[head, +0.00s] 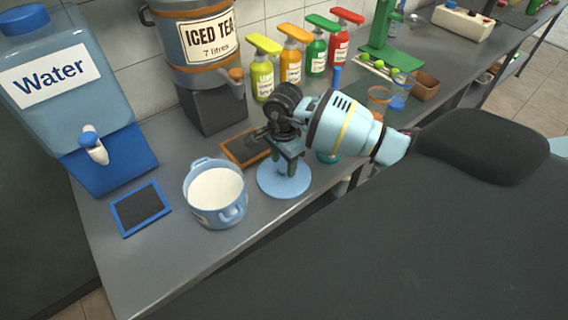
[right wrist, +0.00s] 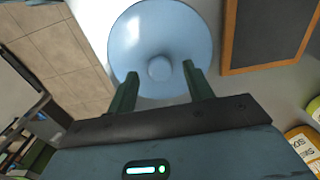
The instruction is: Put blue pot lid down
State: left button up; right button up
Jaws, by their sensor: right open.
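The blue pot lid (head: 284,182) is a light-blue disc lying on the grey counter, right of the blue pot. It also shows in the right wrist view (right wrist: 160,28) with its round knob facing the camera. My right gripper (head: 288,168) is over the lid, fingers pointing down. In the right wrist view the fingers (right wrist: 158,82) are apart, one on each side of the knob, with gaps between. The blue pot (head: 215,192) stands uncovered with white contents. My left gripper is not in view.
A blue-framed board (head: 141,208) lies left of the pot. A wooden-framed board (head: 243,149) lies behind the lid. The water dispenser (head: 80,95), iced tea dispenser (head: 203,50) and several pump bottles (head: 290,62) stand at the back. The counter's front left is clear.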

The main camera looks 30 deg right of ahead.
aim_at(284, 168)
notch_tip(284, 168, up, 11)
dwell(0.3)
dwell(0.5)
